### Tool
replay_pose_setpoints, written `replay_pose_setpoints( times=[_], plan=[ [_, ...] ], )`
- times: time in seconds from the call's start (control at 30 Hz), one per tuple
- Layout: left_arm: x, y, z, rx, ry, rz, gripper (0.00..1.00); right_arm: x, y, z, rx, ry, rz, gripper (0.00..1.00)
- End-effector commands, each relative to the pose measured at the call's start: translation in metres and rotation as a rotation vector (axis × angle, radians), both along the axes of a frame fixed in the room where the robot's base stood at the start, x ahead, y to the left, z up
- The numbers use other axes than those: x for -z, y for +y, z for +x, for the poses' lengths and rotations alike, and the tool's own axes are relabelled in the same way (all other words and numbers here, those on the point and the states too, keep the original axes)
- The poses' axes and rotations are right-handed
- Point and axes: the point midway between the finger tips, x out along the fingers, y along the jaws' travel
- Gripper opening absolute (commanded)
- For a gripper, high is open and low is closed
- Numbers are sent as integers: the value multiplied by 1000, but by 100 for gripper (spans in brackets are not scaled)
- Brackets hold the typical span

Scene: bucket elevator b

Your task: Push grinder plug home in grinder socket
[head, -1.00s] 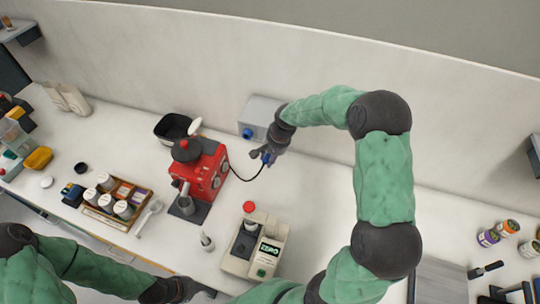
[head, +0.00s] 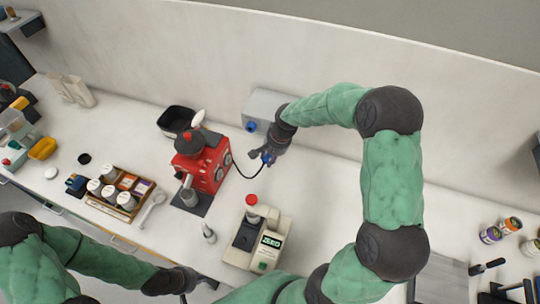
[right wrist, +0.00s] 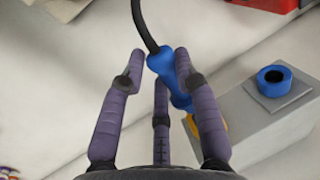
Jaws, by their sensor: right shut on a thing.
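The grinder plug (right wrist: 172,76) is blue with a black cable and is held in my right gripper (right wrist: 156,68). The plug also shows as a small blue spot in the head view (head: 267,158). My right gripper is shut on it, in front of the grey box. The grinder socket (right wrist: 274,80) is a blue ring on the grey box, to the right of the plug in the right wrist view, with a gap between them. It also shows in the head view (head: 251,126). My left gripper (head: 190,282) is low in the head view; its finger opening is unclear.
The red grinder (head: 203,165) stands left of my right gripper, and the cable runs from it. The grey socket box (head: 272,103) stands against the wall. A scale-like device (head: 258,240) and a wooden tray of jars (head: 122,212) sit nearer.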

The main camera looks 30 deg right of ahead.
Motion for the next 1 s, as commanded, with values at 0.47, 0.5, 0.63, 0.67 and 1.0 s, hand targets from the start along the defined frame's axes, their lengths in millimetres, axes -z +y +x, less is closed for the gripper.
replay_pose_setpoints(
  times=[0.47, 0.5, 0.63, 0.67, 1.0],
  plan=[
    [1, 0, 0, 0, 0, 0, 0, -1, 6, -5, -1, -1, -1, 0],
    [1, 0, 0, 0, 0, 0, 0, -1, 8, -7, -1, 0, 0, 0],
    [1, 0, 0, 0, 0, 0, 0, 0, 15, -12, -2, 0, 0, 0],
    [1, 0, 0, 0, 0, 0, 0, 0, 16, -14, -1, 0, 0, 0],
    [3, 0, 0, 0, 0, 0, 0, 0, 30, -26, -1, -1, -1, 0]
  ],
)
